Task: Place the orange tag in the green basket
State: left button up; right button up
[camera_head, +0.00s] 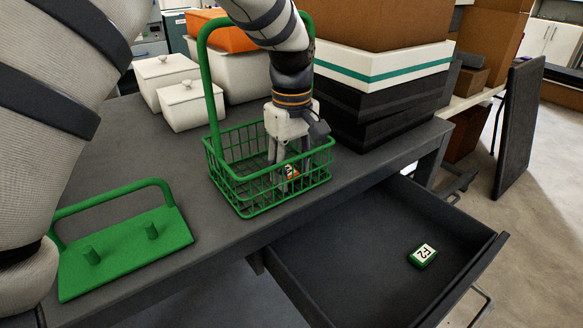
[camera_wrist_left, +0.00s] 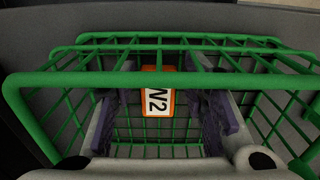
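The orange tag (camera_head: 290,172), with a white label and black lettering, is inside the green wire basket (camera_head: 238,192) on the dark table. In the left wrist view the orange tag (camera_wrist_left: 157,92) shows between my finger pads, with gaps on both sides. My left gripper (camera_head: 289,163) points down into the basket (camera_wrist_left: 150,80), its fingers apart around the tag. Whether the tag rests on the basket's floor is hard to tell through the wires. The left gripper (camera_wrist_left: 160,125) also shows in the wrist view. My right gripper is not in view.
The basket's tall handle (camera_head: 213,80) rises beside my left arm. A green plate with pegs (camera_head: 125,250) lies at left. White lidded boxes (camera_head: 190,105) and stacked boxes (camera_head: 380,90) stand behind. An open drawer (camera_head: 350,250) holds a green tag (camera_head: 423,256).

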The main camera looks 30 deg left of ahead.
pick_arm(q)
notch_tip(320, 180, up, 12)
jog(key=shift+r, duration=0.15)
dwell(0.4)
dwell(0.3)
